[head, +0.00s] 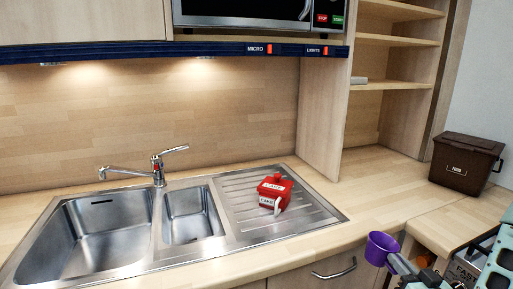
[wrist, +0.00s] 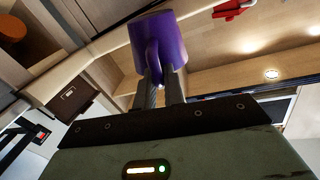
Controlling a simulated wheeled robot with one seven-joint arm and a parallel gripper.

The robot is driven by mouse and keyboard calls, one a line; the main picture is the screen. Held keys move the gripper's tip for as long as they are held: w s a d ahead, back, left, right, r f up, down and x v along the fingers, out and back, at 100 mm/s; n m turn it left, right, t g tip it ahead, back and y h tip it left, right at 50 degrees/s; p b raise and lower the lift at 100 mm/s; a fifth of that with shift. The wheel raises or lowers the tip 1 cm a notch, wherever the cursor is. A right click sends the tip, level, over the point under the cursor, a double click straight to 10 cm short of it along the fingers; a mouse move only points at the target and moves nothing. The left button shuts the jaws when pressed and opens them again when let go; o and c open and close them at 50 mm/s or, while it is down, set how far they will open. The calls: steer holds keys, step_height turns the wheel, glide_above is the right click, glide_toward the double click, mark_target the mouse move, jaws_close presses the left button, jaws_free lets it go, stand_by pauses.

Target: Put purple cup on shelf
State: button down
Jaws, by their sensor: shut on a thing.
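The purple cup (head: 381,247) is in front of the counter's front edge at the lower right of the head view, clear of the shelves. In the wrist view the purple cup (wrist: 164,44) shows at top centre, between the fingertips. My gripper (head: 392,262) is shut on the cup; its two fingers also show in the wrist view (wrist: 160,88), closed around what looks like the handle. The open shelf unit (head: 398,42) stands at the back right, with several wooden boards. A small grey item lies on one of its boards.
A red box (head: 274,192) sits on the sink's drainboard (head: 240,192). A dark brown bin (head: 466,163) stands on the counter at the right. The counter (head: 378,182) below the shelves is bare. A microwave (head: 255,12) hangs above.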

steer(key=s+a+f+m+h, duration=0.1)
steer(key=s+a+f+h, duration=0.1)
steer(key=f, duration=0.8)
steer(key=s+a, duration=0.1)
steer(key=s, duration=0.1)
steer(key=shift+s+f+m+h, duration=0.3)
steer(key=shift+m+h, duration=0.1)
steer(key=shift+w+a+r, duration=0.1)
steer(key=shift+r, duration=0.15)
steer(key=shift+a, duration=0.15)
steer(key=shift+d, duration=0.2)
steer(key=shift+a, duration=0.1)
